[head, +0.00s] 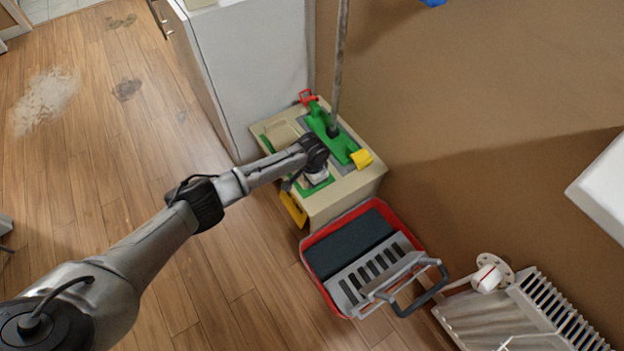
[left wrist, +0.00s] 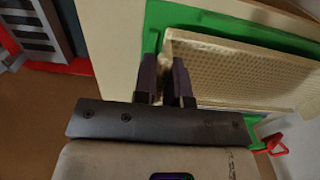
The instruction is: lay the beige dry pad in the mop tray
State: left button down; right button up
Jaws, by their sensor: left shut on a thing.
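The beige dry pad (left wrist: 235,75) lies on a green mat on top of the beige cabinet, its dimpled face showing in the left wrist view. In the head view part of the pad (head: 284,136) shows left of my arm. My left gripper (left wrist: 167,65) is shut on the pad at its end nearer the red tray. In the head view the gripper (head: 317,179) is over the cabinet top, its fingers mostly hidden. The red tray (head: 304,244), which looks like the mop tray, stands on the floor beside the cabinet, with a dark bottom. My right gripper is out of view.
A green mop head (head: 330,136) with an upright pole (head: 338,70) stands on the cabinet, near a yellow piece (head: 362,158). A slotted grey plate (head: 372,272) and handle cover the tray's near part. A radiator (head: 520,312) stands to the right.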

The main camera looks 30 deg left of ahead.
pick_arm(q)
jog(key=shift+f, duration=0.35)
dwell(0.4)
jog(key=shift+f+b, duration=0.35)
jog(key=shift+f, duration=0.1)
dwell(0.5)
jog(key=c, duration=1.1)
grip_release()
notch_tip(320, 180, up, 14)
jog(key=p, duration=0.7)
jog(key=shift+f, duration=0.1)
